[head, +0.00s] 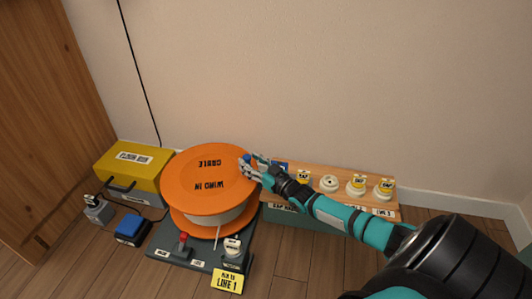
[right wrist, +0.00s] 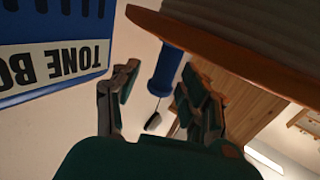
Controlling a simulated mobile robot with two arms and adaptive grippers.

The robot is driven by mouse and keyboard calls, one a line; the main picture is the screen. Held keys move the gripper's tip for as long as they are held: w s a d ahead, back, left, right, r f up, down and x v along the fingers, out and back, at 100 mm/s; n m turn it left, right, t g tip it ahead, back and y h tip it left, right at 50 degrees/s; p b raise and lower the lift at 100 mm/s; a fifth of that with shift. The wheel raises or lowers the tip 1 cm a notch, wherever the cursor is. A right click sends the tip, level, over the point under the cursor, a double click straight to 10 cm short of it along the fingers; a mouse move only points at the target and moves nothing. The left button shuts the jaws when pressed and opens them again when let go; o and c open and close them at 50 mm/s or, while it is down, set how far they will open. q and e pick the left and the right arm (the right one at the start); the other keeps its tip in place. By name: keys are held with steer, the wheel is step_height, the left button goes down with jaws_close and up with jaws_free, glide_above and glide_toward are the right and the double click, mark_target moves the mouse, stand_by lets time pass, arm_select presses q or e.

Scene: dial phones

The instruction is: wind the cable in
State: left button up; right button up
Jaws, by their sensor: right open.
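The orange cable drum (head: 209,172), marked "CABLE" and "WIND IN", lies flat on a dark base (head: 190,253). A pale cable end (head: 217,237) hangs from its near side. A blue upright handle (head: 246,158) shows at the drum's right rim, partly behind my right gripper (head: 248,166). In the right wrist view the blue handle (right wrist: 167,70) appears between the open fingers (right wrist: 158,90), with the drum's orange rim (right wrist: 225,45) at upper right. I cannot tell whether a finger touches the handle. My left gripper is out of view.
A red lever (head: 183,240) and a white knob (head: 232,246) stand on the base's front. A yellow box (head: 128,168) and a blue block (head: 131,229) are at left. A wooden shelf with several white knobs (head: 329,183) is at right. A blue tone box (right wrist: 50,65) is close by.

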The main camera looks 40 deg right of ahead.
steer(key=s, duration=0.7)
steer(key=s+d, duration=0.1)
steer(key=s, duration=0.2)
steer(key=shift+s+d, duration=0.1)
steer(key=shift+s, duration=0.05)
